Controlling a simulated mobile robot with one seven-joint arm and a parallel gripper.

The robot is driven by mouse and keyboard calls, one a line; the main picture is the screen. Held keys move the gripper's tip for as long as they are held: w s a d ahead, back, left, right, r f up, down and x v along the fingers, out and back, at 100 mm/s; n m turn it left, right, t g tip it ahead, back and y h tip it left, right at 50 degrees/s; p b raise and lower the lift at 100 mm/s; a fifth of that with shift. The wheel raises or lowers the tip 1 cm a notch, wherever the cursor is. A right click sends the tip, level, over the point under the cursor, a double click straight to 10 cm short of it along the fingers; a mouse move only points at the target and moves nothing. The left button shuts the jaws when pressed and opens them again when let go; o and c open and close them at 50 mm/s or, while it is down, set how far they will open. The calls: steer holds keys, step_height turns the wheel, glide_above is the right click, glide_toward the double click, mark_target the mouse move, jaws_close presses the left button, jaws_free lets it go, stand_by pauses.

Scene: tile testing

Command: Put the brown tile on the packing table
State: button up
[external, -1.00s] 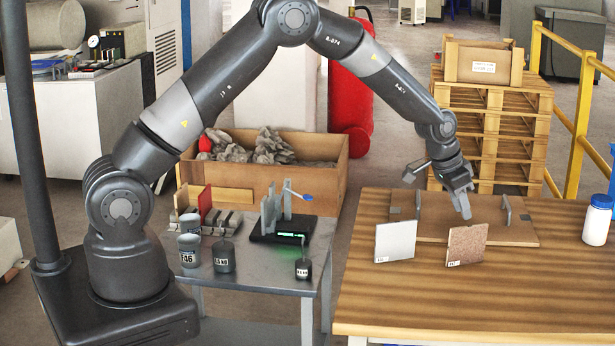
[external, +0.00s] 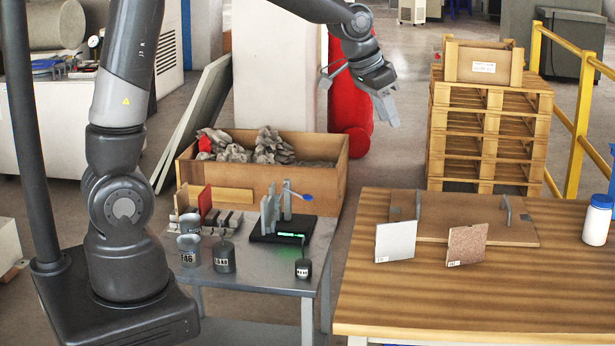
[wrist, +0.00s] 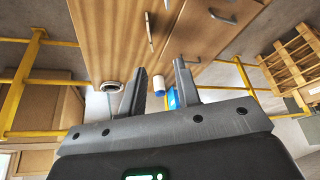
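The brown tile (external: 467,245), speckled and with a small white label, stands nearly upright on the wooden-topped table (external: 400,306) at the right. A pale grey-white tile (external: 396,241) stands to its left, apart from it. My gripper (external: 387,108) is in the air above and behind the table's left part, well away from both tiles. In the wrist view, its fingers (wrist: 158,82) are spread with nothing held between them. Thin tile-like edges show on the tabletop there, but I cannot tell which tile is which.
A low board (external: 435,228) with metal handles lies behind the tiles. A white bottle with a blue lid (external: 597,221) stands at the table's right. A grey side table (external: 265,278) holds canisters and a tile rack. A crate of rubble (external: 330,175) stands behind. The table's front is clear.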

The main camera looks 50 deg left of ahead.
steer(key=s+a+r+n, duration=0.1)
steer(key=s+a, duration=0.3)
steer(key=s, duration=1.1)
steer(key=s+a+r+n+y, duration=0.1)
steer(key=s+a+r, duration=0.2)
steer(key=s, duration=1.2)
steer(key=shift+a+r+n+t, duration=0.25)
steer(key=shift+a+n+t, duration=0.15)
steer(key=shift+a, duration=0.25)
